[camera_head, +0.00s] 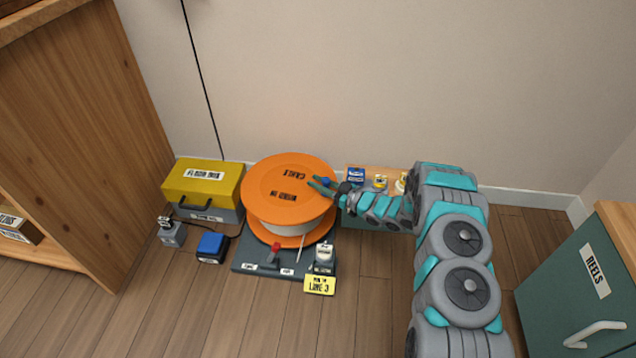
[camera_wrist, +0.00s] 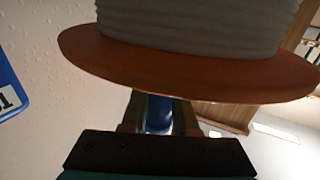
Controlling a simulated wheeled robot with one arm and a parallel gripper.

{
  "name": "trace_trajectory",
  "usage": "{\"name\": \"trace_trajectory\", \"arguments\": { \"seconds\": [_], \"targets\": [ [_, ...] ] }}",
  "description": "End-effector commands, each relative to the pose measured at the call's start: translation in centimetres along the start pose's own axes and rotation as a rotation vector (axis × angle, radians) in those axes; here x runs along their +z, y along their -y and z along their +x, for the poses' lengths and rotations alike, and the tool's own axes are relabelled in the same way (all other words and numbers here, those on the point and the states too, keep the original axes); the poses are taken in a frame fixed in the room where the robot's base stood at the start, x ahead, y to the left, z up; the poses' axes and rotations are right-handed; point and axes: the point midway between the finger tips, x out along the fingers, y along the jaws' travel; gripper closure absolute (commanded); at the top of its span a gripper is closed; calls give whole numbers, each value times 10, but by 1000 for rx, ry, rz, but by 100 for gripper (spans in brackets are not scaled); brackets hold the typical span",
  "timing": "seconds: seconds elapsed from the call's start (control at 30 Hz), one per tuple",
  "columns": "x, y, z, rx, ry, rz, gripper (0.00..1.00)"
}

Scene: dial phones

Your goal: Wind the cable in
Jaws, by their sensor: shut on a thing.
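An orange cable reel (camera_head: 285,185) with white cable wound on its drum (camera_head: 293,228) stands on a dark base plate (camera_head: 250,262) on the floor by the wall. A blue crank knob (camera_head: 325,182) sits at the right edge of the reel's top. My gripper (camera_head: 323,187) is shut on this knob. In the wrist view the blue knob (camera_wrist: 158,114) is between my fingers, below the orange flange (camera_wrist: 190,73) and pale cable windings (camera_wrist: 200,22). A red-topped lever (camera_head: 275,252) stands on the plate's front. A white-topped device (camera_head: 323,254) stands right of it.
A yellow toolbox (camera_head: 203,183) stands left of the reel, with a blue box (camera_head: 212,246) and a small grey device (camera_head: 171,232) before it. A yellow LINE 3 tag (camera_head: 319,285) lies in front. A green REELS cabinet (camera_head: 585,290) is at right. A wooden shelf (camera_head: 75,130) is at left.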

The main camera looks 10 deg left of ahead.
Motion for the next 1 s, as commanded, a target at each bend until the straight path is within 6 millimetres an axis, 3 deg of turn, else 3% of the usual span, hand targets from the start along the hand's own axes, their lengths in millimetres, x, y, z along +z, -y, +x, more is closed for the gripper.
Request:
{"name": "trace_trajectory", "arguments": {
  "seconds": [0.77, 0.8, 1.0],
  "targets": [
    [1, -12, 6, 0, 0, 2, 100],
    [1, -12, 6, 0, 0, 2, 68],
    [0, -12, 6, 0, 0, 1, 45]
  ]
}}
